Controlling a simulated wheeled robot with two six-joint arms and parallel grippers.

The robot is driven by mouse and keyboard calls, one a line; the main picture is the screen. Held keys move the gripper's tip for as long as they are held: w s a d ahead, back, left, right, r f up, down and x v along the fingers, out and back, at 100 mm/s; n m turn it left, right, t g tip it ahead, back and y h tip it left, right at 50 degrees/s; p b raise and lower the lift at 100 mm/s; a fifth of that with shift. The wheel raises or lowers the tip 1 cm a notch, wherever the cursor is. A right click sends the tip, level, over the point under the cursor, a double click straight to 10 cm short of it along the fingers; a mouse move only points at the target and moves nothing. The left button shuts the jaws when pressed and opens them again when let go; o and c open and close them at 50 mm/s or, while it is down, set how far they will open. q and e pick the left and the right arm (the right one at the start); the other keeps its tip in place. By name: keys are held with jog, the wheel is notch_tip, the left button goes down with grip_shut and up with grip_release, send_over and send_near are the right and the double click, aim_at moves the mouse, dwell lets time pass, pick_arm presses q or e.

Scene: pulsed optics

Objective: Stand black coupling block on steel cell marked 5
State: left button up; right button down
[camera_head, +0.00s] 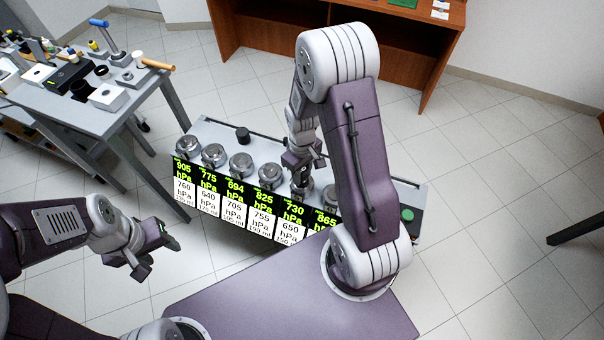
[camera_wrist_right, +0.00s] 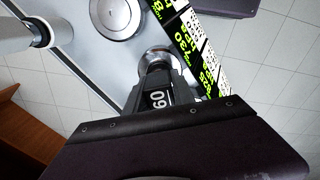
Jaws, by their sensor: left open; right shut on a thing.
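A row of round steel cells stands on a grey bench (camera_head: 215,130), with pressure displays along its front. My right gripper (camera_head: 298,162) is over the fifth cell from the left (camera_head: 300,180), above the 730 hPa display. In the right wrist view my right gripper (camera_wrist_right: 160,84) is shut on a black piece with white figures (camera_wrist_right: 158,100), which looks like the coupling block. A steel cell (camera_wrist_right: 153,60) shows just past the fingertips; I cannot tell whether the block touches it. Cell numbers are not legible. My left gripper (camera_head: 150,248) is open and empty, left of the bench front.
A small black knob-like cylinder (camera_head: 242,134) stands at the bench's back. A green button (camera_head: 407,214) is at its right end. A grey table (camera_head: 70,110) with tools and blocks is at upper left. A brown desk (camera_head: 270,20) stands behind. My right arm hides part of the bench.

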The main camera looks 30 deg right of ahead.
jog(key=shift+f, duration=0.1)
jog(key=c, duration=1.1)
grip_release()
jog(key=shift+o, duration=0.2)
notch_tip(320, 180, up, 12)
jog(key=p, duration=0.3)
jog(key=shift+r+p, duration=0.25)
jog(key=shift+p, duration=0.05)
jog(key=s+a+r+m+t, duration=0.1)
jog(key=s+a+m, duration=0.35)
jog(key=s, duration=0.45)
notch_tip(320, 180, up, 12)
jog(key=p, duration=1.2)
jog(key=shift+w+a+n, duration=0.2)
jog(key=shift+w+n, duration=0.05)
jog(key=shift+n, duration=0.1)
